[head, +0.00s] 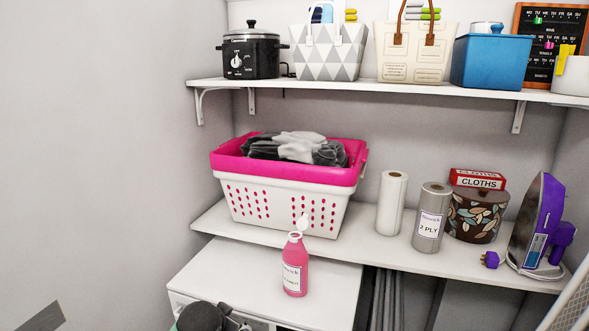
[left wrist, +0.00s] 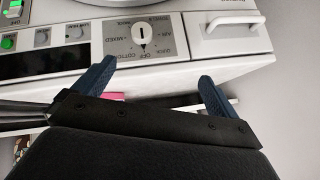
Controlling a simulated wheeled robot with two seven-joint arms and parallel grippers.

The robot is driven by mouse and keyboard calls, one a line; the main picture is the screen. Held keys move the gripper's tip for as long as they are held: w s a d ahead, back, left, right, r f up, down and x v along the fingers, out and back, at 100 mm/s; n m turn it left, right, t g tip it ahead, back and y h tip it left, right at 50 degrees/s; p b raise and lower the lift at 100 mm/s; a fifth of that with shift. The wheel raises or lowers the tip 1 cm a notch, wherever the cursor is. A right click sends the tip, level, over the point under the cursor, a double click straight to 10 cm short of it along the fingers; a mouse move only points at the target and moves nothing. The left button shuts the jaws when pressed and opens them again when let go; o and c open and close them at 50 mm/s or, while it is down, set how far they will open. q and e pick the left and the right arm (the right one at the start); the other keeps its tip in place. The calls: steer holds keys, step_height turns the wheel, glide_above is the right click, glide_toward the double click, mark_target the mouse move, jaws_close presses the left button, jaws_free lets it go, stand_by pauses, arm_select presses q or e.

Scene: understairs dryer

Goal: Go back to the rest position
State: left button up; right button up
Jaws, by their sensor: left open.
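My left gripper (left wrist: 155,88) is open, its two blue fingers spread apart with nothing between them. In the left wrist view it is in front of the white dryer's control panel (left wrist: 95,48), near a dial (left wrist: 143,33) marked with words such as cotton and quick. I cannot tell whether a finger touches the panel. In the head view, the white dryer top (head: 235,275) is low in the picture, and a dark part of my left arm shows in front of it at the bottom edge. My right gripper is in neither view.
A pink bottle (head: 295,270) stands upright on the dryer top. A pink and white laundry basket (head: 265,203) holds grey cloths on the lower shelf (head: 400,252). Paper rolls (head: 391,203), a patterned tin (head: 474,215) and a purple iron (head: 533,222) stand to its right. A wall closes the left side.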

arm_select(q)
steer(key=s+f+n+g, duration=0.1)
steer(key=s+f+g, duration=0.1)
steer(key=s+f, duration=0.7)
steer(key=s+d+f+n+g, duration=0.1)
steer(key=s+f+g, duration=0.1)
steer(key=s+f, duration=0.6)
steer(key=s+d+f+n+g, duration=0.1)
steer(key=s+f, duration=0.8)
steer(key=s, duration=1.1)
steer(key=shift+d+f+n+g, duration=0.3)
steer(key=shift+n+g, duration=0.2)
steer(key=shift+g, duration=0.6)
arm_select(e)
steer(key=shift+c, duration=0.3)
